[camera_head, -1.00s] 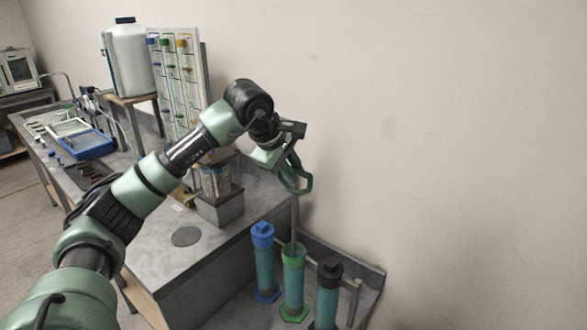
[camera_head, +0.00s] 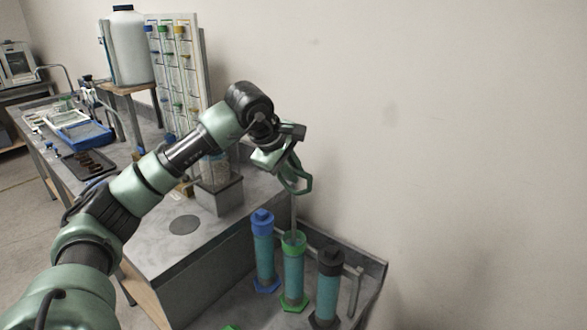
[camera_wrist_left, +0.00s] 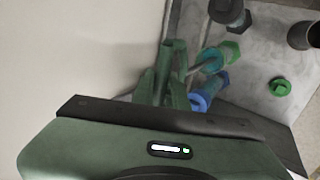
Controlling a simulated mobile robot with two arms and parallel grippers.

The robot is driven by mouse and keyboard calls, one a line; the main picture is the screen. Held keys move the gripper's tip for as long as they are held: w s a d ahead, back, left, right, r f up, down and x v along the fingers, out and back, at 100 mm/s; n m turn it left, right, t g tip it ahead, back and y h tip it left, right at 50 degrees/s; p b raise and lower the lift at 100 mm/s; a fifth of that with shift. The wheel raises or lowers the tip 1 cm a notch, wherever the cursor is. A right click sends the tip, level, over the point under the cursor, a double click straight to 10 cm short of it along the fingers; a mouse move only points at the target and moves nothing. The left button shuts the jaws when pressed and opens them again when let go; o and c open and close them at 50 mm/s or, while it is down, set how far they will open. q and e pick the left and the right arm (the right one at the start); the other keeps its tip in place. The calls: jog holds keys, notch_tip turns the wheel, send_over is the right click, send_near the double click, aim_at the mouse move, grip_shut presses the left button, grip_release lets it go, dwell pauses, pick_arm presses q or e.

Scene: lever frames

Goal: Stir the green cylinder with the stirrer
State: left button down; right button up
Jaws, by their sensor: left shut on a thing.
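The green cylinder (camera_head: 293,273), a teal tube with a green rim and green foot, stands upright between a blue-capped and a black-capped cylinder. It also shows in the left wrist view (camera_wrist_left: 214,59). My left gripper (camera_head: 299,184) is above it, shut on the stirrer (camera_head: 294,214), a thin grey rod. The rod hangs almost upright and its lower end goes into the cylinder's open top. The rod's lower tip is hidden inside, and its upper end is hidden by the fingers. The green fingers show in the left wrist view (camera_wrist_left: 167,78). My right gripper is not in view.
The blue-capped cylinder (camera_head: 263,250) and black-capped cylinder (camera_head: 328,287) stand close on either side. A green cap (camera_wrist_left: 280,87) lies on the surface nearby. A grey bench (camera_head: 200,250) is to the left, and a bare wall (camera_head: 450,150) is behind and right.

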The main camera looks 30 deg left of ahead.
aim_at(294, 206)
pick_arm(q)
jog(key=shift+f+b, duration=0.9)
jog(key=shift+f, duration=0.65)
jog(key=shift+f+b, duration=2.75)
jog(key=shift+f, duration=1)
jog(key=shift+r, duration=0.1)
notch_tip(294, 206, up, 7)
jog(key=p, duration=0.6)
jog(key=shift+r, duration=0.2)
